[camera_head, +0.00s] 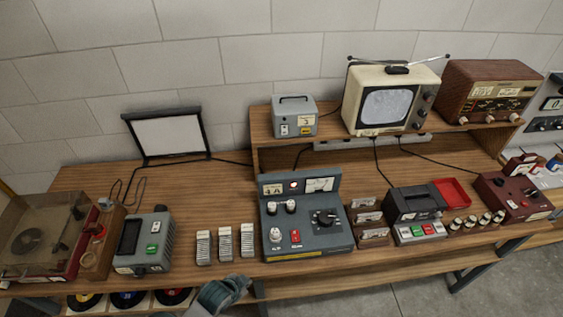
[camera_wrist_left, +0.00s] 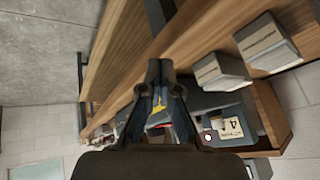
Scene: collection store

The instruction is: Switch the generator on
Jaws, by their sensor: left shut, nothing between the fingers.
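The likely generator is the blue-grey unit (camera_head: 325,243) with an upright back panel at the bench's front middle; I cannot read its name. It has a label "4 A", a small red lamp, a meter, several knobs, a large black dial (camera_head: 325,217) and a red switch (camera_head: 295,236). I cannot tell the switch's position. My left gripper (camera_head: 240,284) is shut and empty, low at the bench's front edge, left of the unit and apart from it. In the left wrist view its fingers (camera_wrist_left: 159,68) are together, with the unit's label panel (camera_wrist_left: 229,128) beyond. My right gripper is not in view.
Several grey ribbed blocks (camera_head: 225,244) stand left of the unit. A grey device with a green button (camera_head: 143,243) and a record player (camera_head: 42,235) are further left. Card holders (camera_head: 373,236) and a black device (camera_head: 414,205) stand right. A television (camera_head: 392,100) is on the shelf behind.

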